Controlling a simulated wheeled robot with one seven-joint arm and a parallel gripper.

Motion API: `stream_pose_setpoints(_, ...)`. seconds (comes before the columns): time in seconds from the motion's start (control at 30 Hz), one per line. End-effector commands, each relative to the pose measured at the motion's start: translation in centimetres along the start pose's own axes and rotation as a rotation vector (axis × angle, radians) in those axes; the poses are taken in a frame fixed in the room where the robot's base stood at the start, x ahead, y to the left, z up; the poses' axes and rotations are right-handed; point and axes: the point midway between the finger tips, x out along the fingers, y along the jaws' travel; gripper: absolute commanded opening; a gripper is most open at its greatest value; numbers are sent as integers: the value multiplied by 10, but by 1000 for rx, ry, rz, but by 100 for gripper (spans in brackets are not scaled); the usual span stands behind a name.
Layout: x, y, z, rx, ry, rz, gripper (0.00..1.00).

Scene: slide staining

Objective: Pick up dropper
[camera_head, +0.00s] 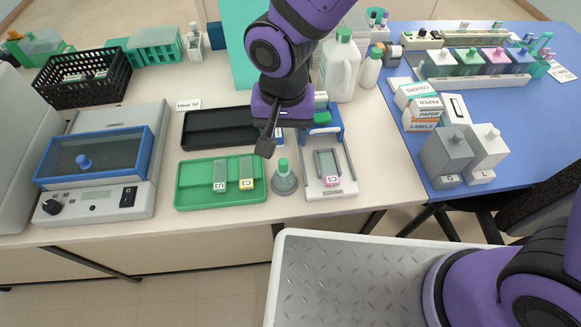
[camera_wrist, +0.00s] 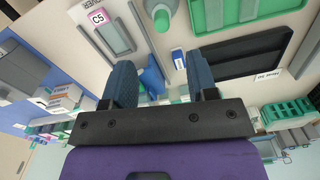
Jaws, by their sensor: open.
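A grey, cone-shaped item with a green top (camera_head: 284,178), which looks like the dropper in its holder, stands upright on the white bench between the green tray and the small white device. It also shows at the top edge of the wrist view (camera_wrist: 161,12), partly cut off. My gripper (camera_head: 268,141) hangs above the bench, behind and a little left of the dropper and apart from it. In the wrist view its two fingers (camera_wrist: 161,78) are spread wide with nothing between them.
The green tray (camera_head: 190,204) holds two labelled slides. A black tray (camera_head: 190,143) lies behind it. The small device (camera_head: 335,190) with a pink-labelled C5 slide stands close right of the dropper. A white jug (camera_head: 340,70) stands behind. The bench's front edge is near.

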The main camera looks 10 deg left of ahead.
Motion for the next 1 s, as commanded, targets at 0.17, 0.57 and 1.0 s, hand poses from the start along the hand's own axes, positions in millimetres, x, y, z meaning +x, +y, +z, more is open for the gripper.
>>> stream_pose_setpoints(0.17,25,0,1,-2,-4,3,53)
stream_pose_setpoints(0.57,58,0,1,-2,-2,2,53)
stream_pose_setpoints(1.0,104,-2,0,-1,-1,1,53)
